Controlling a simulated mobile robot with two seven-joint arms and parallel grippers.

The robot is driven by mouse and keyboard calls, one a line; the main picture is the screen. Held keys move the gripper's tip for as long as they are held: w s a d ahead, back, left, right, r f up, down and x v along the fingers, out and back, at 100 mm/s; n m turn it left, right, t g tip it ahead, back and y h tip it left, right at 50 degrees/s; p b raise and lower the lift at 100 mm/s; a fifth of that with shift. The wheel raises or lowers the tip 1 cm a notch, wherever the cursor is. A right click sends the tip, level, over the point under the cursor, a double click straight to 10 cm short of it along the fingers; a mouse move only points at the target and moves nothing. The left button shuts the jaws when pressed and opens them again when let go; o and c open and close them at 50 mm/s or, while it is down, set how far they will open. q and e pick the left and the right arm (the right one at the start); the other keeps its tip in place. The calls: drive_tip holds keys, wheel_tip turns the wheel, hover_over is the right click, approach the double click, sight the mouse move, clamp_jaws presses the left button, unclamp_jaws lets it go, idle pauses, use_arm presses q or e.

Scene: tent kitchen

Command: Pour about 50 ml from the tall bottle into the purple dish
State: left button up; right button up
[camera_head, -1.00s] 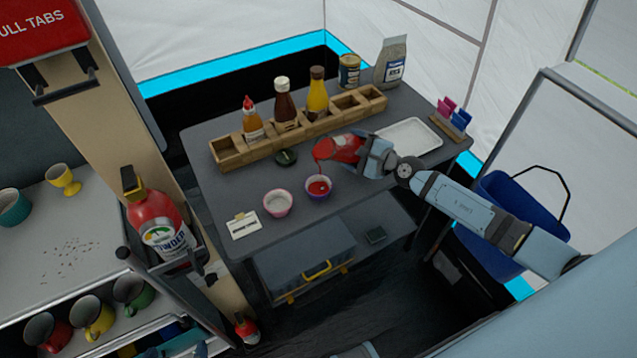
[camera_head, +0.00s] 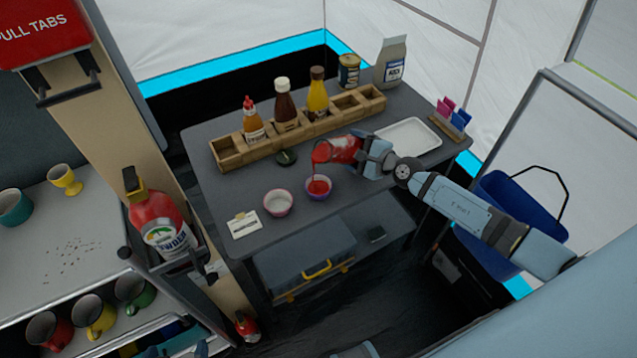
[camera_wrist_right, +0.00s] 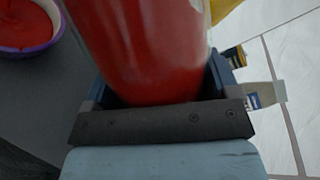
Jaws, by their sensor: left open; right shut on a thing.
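My right gripper (camera_head: 372,157), on the arm coming in from the right, is shut around the tall bottle (camera_head: 343,150). The bottle holds red liquid and is tipped, its mouth to the left above the purple dish (camera_head: 318,194). A red stream runs from the mouth into the dish, where red liquid shows. In the right wrist view the bottle (camera_wrist_right: 145,50) fills the jaws, and the purple dish (camera_wrist_right: 35,49) with red liquid is at upper left. The fingers of my left gripper do not show; a pale piece at the bottom edge may be my left arm.
A pink-rimmed dish (camera_head: 277,209) stands left of the purple dish, near a small card (camera_head: 244,225). Behind is a wooden rack (camera_head: 228,153) with several sauce bottles; a round dark lid (camera_head: 287,157) lies before it. A white tray (camera_head: 410,137) is behind the gripper.

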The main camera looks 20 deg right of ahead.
use_arm(q)
drive_tip(key=shift+r, duration=0.1)
use_arm(e)
drive_tip(key=shift+w+d+r, duration=0.1)
drive_tip(key=shift+w+r, duration=0.05)
drive_tip(key=shift+w+d, duration=0.1)
drive_tip(key=shift+d, duration=0.1)
use_arm(q)
drive_tip(key=shift+r, duration=0.1)
use_arm(e)
drive_tip(key=shift+d+n, duration=0.3)
drive_tip(key=shift+d, duration=0.1)
drive_tip(key=shift+a+f, duration=0.1)
drive_tip(key=shift+f, duration=0.1)
drive_tip(key=a+m+b, duration=0.1)
drive_tip(key=m+y+b, duration=0.1)
drive_tip(key=a+r+m+b, duration=0.1)
drive_tip(key=m, duration=0.1)
drive_tip(key=shift+s+a, duration=0.35)
drive_tip(key=shift+r, duration=0.15)
use_arm(q)
drive_tip(key=shift+w+d+f, duration=0.1)
drive_tip(key=shift+f, duration=0.35)
drive_tip(key=shift+w+d+f, duration=0.1)
drive_tip(key=shift+f, duration=0.35)
drive_tip(key=shift+f, duration=0.2)
